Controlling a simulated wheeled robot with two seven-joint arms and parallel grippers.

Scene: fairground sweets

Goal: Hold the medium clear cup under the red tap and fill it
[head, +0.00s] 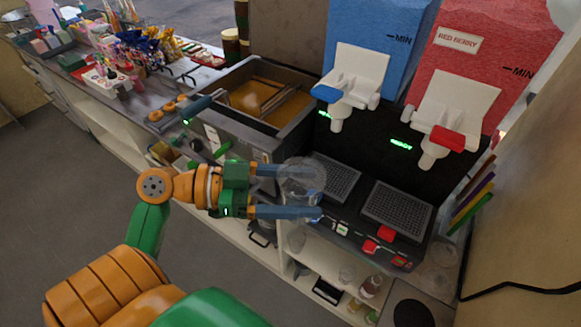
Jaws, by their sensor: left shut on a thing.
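A clear cup (302,184) is between the fingers of my left gripper (287,191), which is shut on it. The cup looks upright and is in front of the left drip grate (334,177), to the left of the red side. The red tap (447,138) has a white body and nozzle under the red tank (490,60) marked RED BERRY. The right drip grate (398,208) lies below the red tap with nothing on it. My right gripper is not in view.
A blue tap (341,94) under a blue tank (375,40) is left of the red one. A fryer (258,98) with golden oil stands to the left. Shelves with bottles are below.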

